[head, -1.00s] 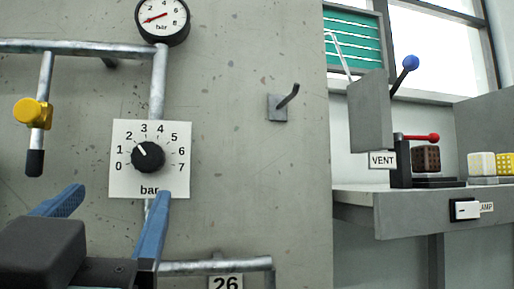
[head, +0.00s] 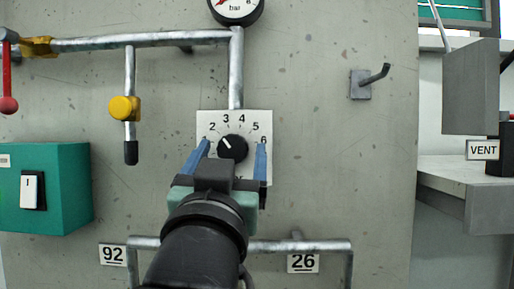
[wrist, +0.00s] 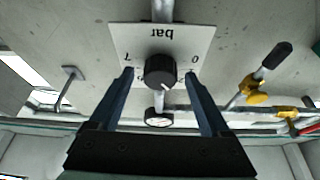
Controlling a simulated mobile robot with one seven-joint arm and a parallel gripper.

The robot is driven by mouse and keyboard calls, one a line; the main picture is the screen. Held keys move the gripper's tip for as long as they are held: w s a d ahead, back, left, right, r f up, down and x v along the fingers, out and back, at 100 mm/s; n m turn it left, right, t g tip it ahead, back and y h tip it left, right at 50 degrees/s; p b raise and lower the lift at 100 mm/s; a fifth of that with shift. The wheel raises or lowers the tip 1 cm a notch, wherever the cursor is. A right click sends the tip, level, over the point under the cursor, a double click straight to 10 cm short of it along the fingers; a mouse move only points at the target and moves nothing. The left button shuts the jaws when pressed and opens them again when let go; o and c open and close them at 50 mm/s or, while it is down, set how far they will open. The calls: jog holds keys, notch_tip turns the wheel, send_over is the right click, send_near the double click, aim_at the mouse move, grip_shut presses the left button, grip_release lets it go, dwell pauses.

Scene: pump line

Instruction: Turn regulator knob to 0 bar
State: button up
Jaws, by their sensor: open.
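The regulator knob (head: 233,147) is black and round, with a white pointer mark. It sits on a white dial plate (head: 207,121) marked in bar, on a concrete wall. The mark points up and left, roughly toward 2. In the wrist view the knob (wrist: 160,71) and plate appear upside down. My gripper (head: 232,148) is open, with blue fingers one on each side of the knob and a gap on both sides. The wrist view shows the gripper (wrist: 159,75) likewise empty. I cannot tell how far the fingertips are from the plate. My gripper hides the plate's lower part.
A round pressure gauge (head: 236,8) is above the knob on a vertical pipe. A yellow valve (head: 125,108) hangs left, above a teal switch box (head: 45,190). A wall hook (head: 368,80) is at right. Pipes with labels 92 and 26 run below.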

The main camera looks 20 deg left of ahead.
grip_shut()
dwell(0.4)
jog(key=shift+n+y, duration=0.4)
jog(key=shift+n, duration=0.1)
jog(key=n+y, duration=0.1)
jog(key=n, duration=0.3)
jog(key=shift+d+g+y, duration=0.2)
jog(key=shift+g+y, duration=0.2)
jog(key=n+g+y, duration=0.1)
jog(key=n, duration=0.1)
jog(key=n+y, duration=0.1)
jog(key=n, duration=0.2)
jog(key=shift+d+g, duration=0.1)
jog(key=shift+g, duration=0.3)
jog(key=n+g, duration=0.1)
jog(key=n, duration=0.1)
jog(key=n+g+y, duration=0.1)
jog(key=n, duration=0.2)
jog(key=n+g+b, duration=0.1)
jog(key=n, duration=0.2)
jog(key=shift+w+r+y, duration=0.1)
jog(key=shift+r+y, duration=0.05)
jog(key=shift+y, duration=0.25)
jog(key=shift+n, duration=0.4)
